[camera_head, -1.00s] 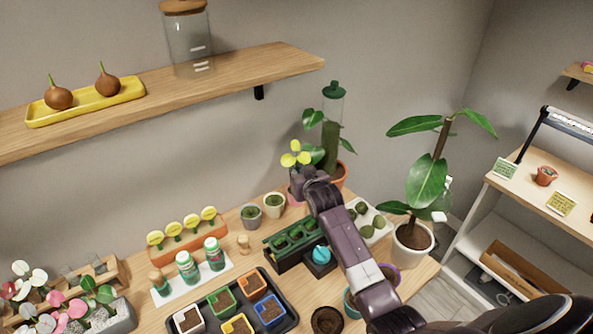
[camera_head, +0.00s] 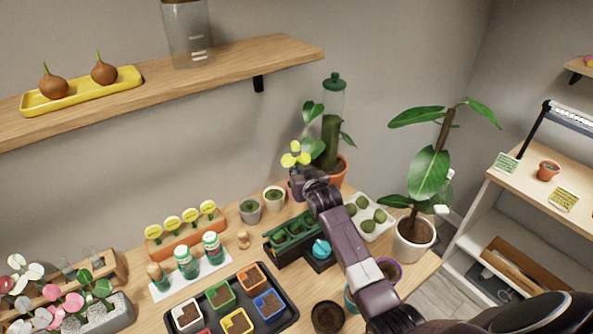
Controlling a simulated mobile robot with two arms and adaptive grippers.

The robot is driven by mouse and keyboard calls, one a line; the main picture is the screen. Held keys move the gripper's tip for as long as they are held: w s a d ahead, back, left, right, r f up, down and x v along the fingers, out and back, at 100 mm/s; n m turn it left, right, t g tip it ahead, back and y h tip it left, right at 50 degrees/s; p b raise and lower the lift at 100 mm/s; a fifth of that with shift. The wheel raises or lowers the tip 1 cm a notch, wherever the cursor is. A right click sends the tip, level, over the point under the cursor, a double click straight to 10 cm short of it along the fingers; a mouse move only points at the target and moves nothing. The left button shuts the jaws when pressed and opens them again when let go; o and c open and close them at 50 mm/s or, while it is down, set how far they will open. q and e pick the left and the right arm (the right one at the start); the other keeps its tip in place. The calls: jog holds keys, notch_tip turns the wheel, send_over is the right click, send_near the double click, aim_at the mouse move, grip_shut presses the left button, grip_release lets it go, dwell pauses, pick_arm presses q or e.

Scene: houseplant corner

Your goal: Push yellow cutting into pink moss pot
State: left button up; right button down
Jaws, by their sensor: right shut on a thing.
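The yellow cutting (camera_head: 295,156), with several yellow leaves, stands upright at the back of the table in the head view. My right gripper (camera_head: 298,180) reaches in from the lower right and is shut on the cutting, just below its leaves. The pink moss pot (camera_head: 294,194) is mostly hidden behind the gripper, with only a bit of its side showing. The cutting's lower end is hidden, so I cannot tell how deep it sits in the moss. My left gripper is not in view.
A grey moss pot (camera_head: 250,213) and a cream moss pot (camera_head: 274,203) stand left of the gripper. A tall plant in a terracotta pot (camera_head: 340,172) is close behind it. A dark green tray (camera_head: 290,236) lies in front, and a white tray (camera_head: 383,230) is to the right.

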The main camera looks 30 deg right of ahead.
aim_at(296, 158)
jog(key=shift+f+b, duration=0.45)
jog(key=shift+f, duration=0.35)
jog(key=c, duration=2)
grip_release()
jog(key=shift+c, duration=0.2)
jog(key=o, duration=0.4)
jog(key=shift+r, duration=0.1)
notch_tip(296, 158, up, 7)
jog(key=p, duration=0.7)
